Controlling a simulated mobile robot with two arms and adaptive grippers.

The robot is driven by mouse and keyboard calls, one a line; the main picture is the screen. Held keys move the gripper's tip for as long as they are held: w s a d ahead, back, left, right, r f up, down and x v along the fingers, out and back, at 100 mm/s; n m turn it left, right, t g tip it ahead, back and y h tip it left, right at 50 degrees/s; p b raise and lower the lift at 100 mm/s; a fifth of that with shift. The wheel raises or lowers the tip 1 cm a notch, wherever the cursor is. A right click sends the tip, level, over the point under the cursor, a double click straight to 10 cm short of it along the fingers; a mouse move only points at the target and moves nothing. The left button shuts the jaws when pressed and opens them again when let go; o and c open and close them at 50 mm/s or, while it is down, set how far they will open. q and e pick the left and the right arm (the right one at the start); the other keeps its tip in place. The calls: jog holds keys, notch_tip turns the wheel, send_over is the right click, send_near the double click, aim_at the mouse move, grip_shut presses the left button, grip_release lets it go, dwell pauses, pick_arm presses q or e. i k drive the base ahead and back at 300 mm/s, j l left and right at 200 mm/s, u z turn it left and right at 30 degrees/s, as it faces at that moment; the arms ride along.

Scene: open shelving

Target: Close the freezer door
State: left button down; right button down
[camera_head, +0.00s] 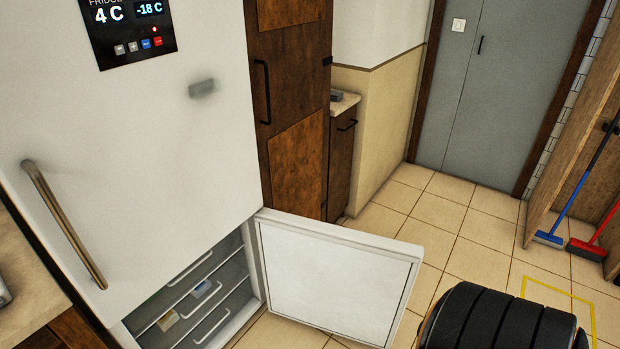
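The freezer door (335,280) is the white lower door of a tall fridge (140,140). It stands wide open, swung out to the right from its hinge side, with its inner face and pale raised rim showing. The open freezer compartment (215,285) is to its left and holds drawers with pale handles. A small yellowish item and a small bluish item show inside. The upper fridge door is shut and has a long metal handle (62,225) on its left. Neither of my grippers is in view, and nothing is seen touching the freezer door.
A brown wooden cabinet (300,100) stands right of the fridge. A counter (25,280) is at the left edge. Tiled floor (450,225) is clear beyond the door. A blue broom (550,238) and a red broom (587,250) stand at the right.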

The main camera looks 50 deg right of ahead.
aim_at(353, 284)
jog(key=l+u, duration=0.45)
jog(key=k+l+u, duration=0.1)
jog(key=u, duration=0.3)
jog(key=k+l+u, duration=0.15)
jog(key=l+u, duration=0.3)
jog(key=k+l, duration=0.3)
jog(key=l, duration=0.15)
jog(key=k+l, duration=0.3)
jog(key=l, duration=0.15)
jog(key=k+l, duration=0.25)
jog(key=l, duration=0.2)
jog(key=k+l, duration=0.3)
jog(key=l, duration=0.15)
jog(key=k+l, duration=0.3)
jog(key=l, duration=0.15)
jog(key=k+l, duration=0.55)
jog(key=l, duration=0.3)
jog(key=k+l, duration=0.3)
jog(key=l, duration=0.15)
jog(key=k+l+z, duration=0.15)
jog(key=z, duration=0.2)
